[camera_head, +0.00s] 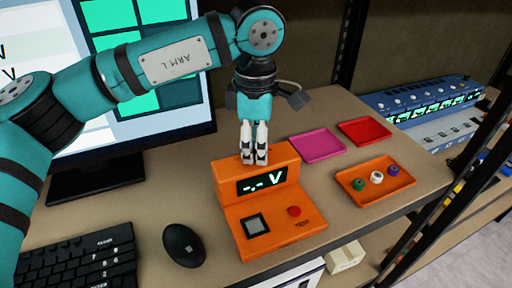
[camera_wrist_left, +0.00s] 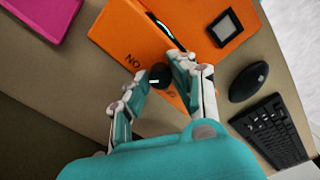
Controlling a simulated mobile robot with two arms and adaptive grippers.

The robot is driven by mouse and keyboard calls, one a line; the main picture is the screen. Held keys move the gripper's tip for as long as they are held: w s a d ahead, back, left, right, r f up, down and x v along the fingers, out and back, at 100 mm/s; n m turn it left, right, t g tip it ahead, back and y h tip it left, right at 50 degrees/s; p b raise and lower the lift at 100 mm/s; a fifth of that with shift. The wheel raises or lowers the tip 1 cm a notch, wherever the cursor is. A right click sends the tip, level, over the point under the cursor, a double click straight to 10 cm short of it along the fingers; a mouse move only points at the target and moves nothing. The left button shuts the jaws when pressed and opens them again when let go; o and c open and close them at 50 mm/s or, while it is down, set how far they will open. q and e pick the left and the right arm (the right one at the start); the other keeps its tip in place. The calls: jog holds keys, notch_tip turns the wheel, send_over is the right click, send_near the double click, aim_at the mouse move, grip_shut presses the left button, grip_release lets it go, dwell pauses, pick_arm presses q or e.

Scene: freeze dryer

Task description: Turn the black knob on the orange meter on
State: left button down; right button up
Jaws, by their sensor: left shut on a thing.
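The orange meter (camera_head: 285,205) stands on the desk, its dark display showing dashes and a V. My left gripper (camera_head: 254,158) points down at the meter's raised back part and hides the black knob in the head view. In the left wrist view, the black knob (camera_wrist_left: 160,75) sits between the fingertips of my left gripper (camera_wrist_left: 156,70), which is shut on it. A white mark shows on the knob. A label reading ON, upside down, is beside the knob on the meter (camera_wrist_left: 118,30); another label is partly hidden by a finger. My right gripper is not in view.
A monitor (camera_head: 95,185), a keyboard (camera_head: 85,262) and a mouse (camera_head: 184,245) are left of the meter. Pink (camera_head: 317,146), red (camera_head: 364,131) and orange (camera_head: 400,190) trays lie to the right. The desk's front edge is close to the meter.

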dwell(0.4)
pick_arm(q)
jog(key=c, duration=1.1)
grip_release()
notch_tip(320, 180, up, 12)
